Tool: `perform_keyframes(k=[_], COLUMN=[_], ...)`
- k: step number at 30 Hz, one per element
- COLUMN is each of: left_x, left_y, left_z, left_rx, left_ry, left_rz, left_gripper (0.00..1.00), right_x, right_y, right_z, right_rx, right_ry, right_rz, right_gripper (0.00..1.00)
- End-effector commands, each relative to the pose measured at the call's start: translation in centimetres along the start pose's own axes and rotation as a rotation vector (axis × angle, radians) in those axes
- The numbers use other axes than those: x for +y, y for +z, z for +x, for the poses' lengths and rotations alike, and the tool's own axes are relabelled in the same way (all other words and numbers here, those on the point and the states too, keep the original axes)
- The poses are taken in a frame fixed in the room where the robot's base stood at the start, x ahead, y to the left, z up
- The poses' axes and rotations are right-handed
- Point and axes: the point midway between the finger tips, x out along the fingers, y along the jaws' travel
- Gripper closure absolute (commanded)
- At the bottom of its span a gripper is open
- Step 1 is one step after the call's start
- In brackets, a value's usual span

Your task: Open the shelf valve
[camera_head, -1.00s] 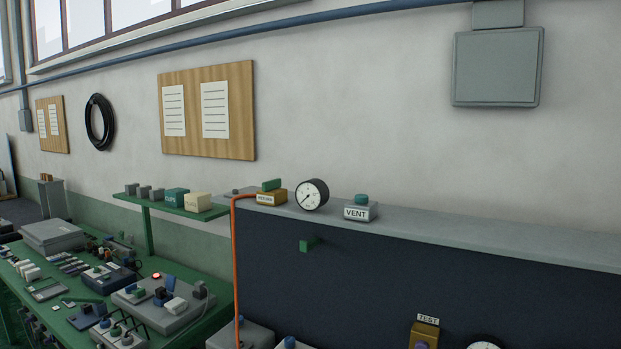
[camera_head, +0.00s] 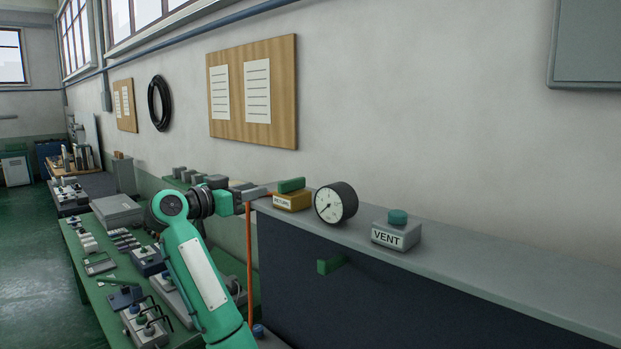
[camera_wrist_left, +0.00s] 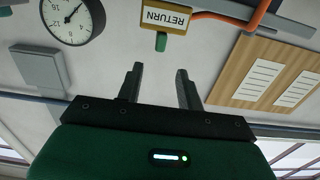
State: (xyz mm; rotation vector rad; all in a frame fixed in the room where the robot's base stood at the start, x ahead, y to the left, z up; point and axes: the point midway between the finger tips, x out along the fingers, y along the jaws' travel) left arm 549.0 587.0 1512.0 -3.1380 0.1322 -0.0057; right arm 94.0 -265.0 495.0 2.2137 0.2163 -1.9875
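The shelf valve is a yellow box labelled RETURN (camera_head: 292,201) with a green bar handle (camera_head: 291,185) on top, near the left end of the grey shelf top (camera_head: 470,249). My left gripper (camera_head: 262,192) reaches in from the left, just left of the box. In the left wrist view, which is upside down, my gripper (camera_wrist_left: 160,82) has its two dark fingers spread with nothing between them. The RETURN box (camera_wrist_left: 165,18) and the end of its green handle (camera_wrist_left: 161,42) lie ahead of the gap, apart from the fingertips. My right gripper is out of view.
A round gauge (camera_head: 336,202) stands close right of the valve. A grey VENT box (camera_head: 396,234) with a teal knob is farther right. An orange hose (camera_head: 249,262) hangs at the valve's left. A green handle (camera_head: 331,264) juts from the dark panel below. A cluttered green bench is left.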

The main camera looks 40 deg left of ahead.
Motion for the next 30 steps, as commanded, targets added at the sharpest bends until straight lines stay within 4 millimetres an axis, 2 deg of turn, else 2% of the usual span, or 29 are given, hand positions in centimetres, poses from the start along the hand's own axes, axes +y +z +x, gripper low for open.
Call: perform_keyframes(k=[3,7,11,15,18,24,30], left_x=[0.2,0.1,0.2,0.1,0.2,0.1,0.1], left_y=[-0.4,-0.5,-0.5,-0.5,-0.4,-0.1,0.1], left_z=[1.8,4.3,6.9,9.4,11.0,12.8,13.4], left_rx=[-0.002,-0.002,-0.003,-0.003,-0.003,-0.003,-0.003], left_ry=[0.006,0.006,0.006,0.004,0.005,0.003,0.001], left_rz=[-0.005,-0.007,-0.007,-0.006,-0.005,-0.004,-0.001], left_gripper=[0.63,0.63,0.63,0.63,0.63,0.63,0.63], right_x=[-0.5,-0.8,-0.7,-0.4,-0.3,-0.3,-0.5], right_y=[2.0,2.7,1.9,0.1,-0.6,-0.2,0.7], right_z=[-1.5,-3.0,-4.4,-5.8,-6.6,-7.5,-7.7], right_rx=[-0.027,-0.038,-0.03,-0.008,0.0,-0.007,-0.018], right_ry=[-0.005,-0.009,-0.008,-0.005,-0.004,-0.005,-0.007], right_rz=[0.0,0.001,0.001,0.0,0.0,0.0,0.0], right_gripper=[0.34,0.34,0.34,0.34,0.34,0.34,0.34])
